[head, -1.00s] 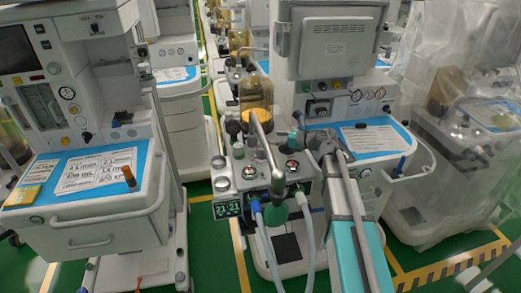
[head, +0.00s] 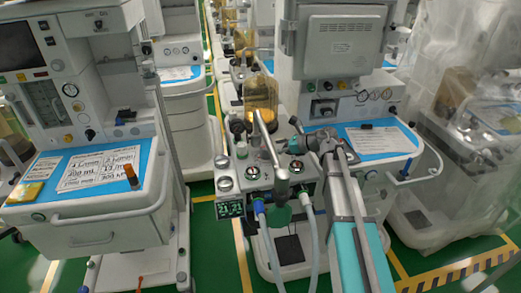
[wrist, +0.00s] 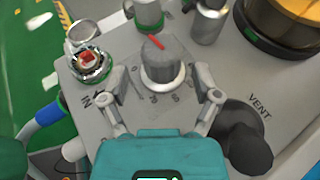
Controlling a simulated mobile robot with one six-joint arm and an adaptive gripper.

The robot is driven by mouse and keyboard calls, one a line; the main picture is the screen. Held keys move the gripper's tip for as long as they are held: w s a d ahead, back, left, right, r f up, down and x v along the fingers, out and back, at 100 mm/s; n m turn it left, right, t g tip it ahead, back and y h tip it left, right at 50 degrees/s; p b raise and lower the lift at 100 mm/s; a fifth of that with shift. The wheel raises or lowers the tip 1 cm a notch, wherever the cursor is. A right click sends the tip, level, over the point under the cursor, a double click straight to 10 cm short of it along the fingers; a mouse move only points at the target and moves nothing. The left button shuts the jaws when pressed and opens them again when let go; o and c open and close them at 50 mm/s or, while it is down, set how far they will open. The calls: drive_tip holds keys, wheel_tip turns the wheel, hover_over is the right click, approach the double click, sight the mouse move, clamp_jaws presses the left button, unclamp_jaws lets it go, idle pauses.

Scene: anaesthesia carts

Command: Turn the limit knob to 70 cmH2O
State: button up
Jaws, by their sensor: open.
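The limit knob (wrist: 160,62) is grey with a red pointer line on top and a pale collar. In the wrist view the red line points to the upper left, away from my gripper. Printed scale numbers lie around its near side, too blurred to read surely. My gripper (wrist: 165,88) is open, with one finger to the left and one to the right of the knob's near side. Neither finger appears to touch it. In the head view my gripper (head: 297,146) is over the machine's top panel (head: 262,188), and I cannot make out the knob there.
A black VENT part (wrist: 248,150) stands close to the right finger. A red-centred round fitting (wrist: 89,64) is at the left. Metal posts (wrist: 208,20) and an amber canister (wrist: 285,22) are behind. Hoses (head: 266,235) hang at the front, and a display (head: 230,209) is nearby.

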sight(261, 149)
drive_tip(key=shift+b+x, duration=1.2)
drive_tip(key=shift+x, duration=2.1)
drive_tip(key=c, duration=0.9)
drive_tip(key=shift+a, duration=0.25)
drive_tip(key=shift+c, duration=0.2)
drive_tip(key=shift+d, duration=0.15)
drive_tip(key=shift+s+d+f, duration=0.15)
drive_tip(key=o, duration=0.9)
drive_tip(key=shift+o, duration=0.2)
